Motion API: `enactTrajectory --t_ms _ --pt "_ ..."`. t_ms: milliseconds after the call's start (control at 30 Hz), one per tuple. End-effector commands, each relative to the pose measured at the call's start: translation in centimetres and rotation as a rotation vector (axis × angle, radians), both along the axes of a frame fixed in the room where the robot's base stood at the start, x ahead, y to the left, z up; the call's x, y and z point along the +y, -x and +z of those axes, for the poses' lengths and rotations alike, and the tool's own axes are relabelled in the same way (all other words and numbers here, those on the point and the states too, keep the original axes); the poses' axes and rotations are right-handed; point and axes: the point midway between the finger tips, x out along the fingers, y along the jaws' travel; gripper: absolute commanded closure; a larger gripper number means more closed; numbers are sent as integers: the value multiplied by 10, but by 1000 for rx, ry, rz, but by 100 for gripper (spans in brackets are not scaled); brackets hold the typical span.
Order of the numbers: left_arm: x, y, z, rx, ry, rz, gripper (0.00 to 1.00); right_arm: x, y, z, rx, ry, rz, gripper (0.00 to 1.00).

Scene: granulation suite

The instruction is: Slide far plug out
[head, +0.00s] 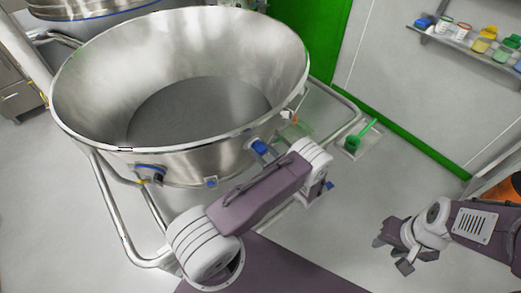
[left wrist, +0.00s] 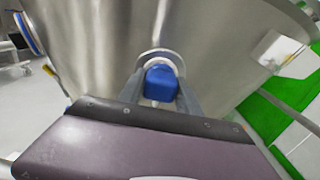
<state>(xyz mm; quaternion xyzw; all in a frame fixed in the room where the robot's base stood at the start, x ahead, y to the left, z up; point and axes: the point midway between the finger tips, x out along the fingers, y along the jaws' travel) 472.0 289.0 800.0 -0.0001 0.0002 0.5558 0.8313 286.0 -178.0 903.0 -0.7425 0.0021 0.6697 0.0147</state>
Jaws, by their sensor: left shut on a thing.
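A large steel bowl (head: 180,160) fills the left and middle of the head view. The blue far plug (head: 260,147) is on its outer wall, partly beside my arm. In the left wrist view the plug (left wrist: 161,82) sits between my left gripper's fingers (left wrist: 161,96), in front of a round steel collar (left wrist: 158,55). My left gripper (head: 269,153) is shut on it; its fingers are mostly hidden in the head view. How deep the plug sits is unclear. My right gripper (head: 394,252) is open and empty, over the floor at the right.
Another blue fitting (head: 211,182) and a blue-ringed port (head: 150,172) are on the bowl wall to the left. A tubular steel frame (head: 120,225) surrounds the bowl. A green brush (head: 361,133) stands by the wall. A shelf (head: 465,44) holds several jars.

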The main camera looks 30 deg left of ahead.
Motion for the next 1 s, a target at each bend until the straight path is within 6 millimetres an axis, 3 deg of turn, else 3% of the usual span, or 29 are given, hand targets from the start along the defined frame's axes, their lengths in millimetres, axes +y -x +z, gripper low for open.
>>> enactTrajectory --t_ms 233,500,533,600,867,1000 --pt "-30 11 -1 0 0 -4 100 0 0 -5 0 0 0 64" --pt "-31 13 0 0 0 -1 100 0 0 -5 0 0 0 64" --pt "-31 13 0 0 0 -1 53 0 0 -5 0 0 0 64" --pt "-31 13 0 0 0 -1 40 0 0 -5 0 0 0 64" --pt "-31 13 0 0 0 -1 40 0 0 -5 0 0 0 64" --pt "-45 17 -1 0 0 -5 40 0 0 -8 0 0 0 64"
